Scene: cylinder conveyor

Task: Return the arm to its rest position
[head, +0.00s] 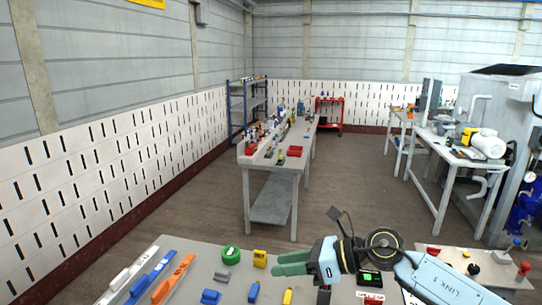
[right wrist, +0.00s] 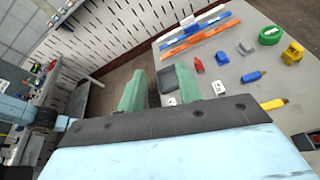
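My right arm comes in from the lower right in the head view, with pale blue links and a black joint. Its gripper (head: 280,264) has green fingers pointing left above the near table (head: 210,249). In the right wrist view the two green fingers (right wrist: 161,88) stand apart with a gap between them. A dark grey box-like thing (right wrist: 174,75) shows by the right finger; I cannot tell whether it touches it. Nothing is clearly held. My left gripper is not in view.
The near table holds white, blue and orange rails (head: 172,279), a green roll (head: 230,255), a yellow block (head: 260,258), a grey block (head: 222,275) and small blue pieces (head: 210,297). A long workbench (head: 271,170) stands beyond. Open floor (head: 345,190) lies between the benches.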

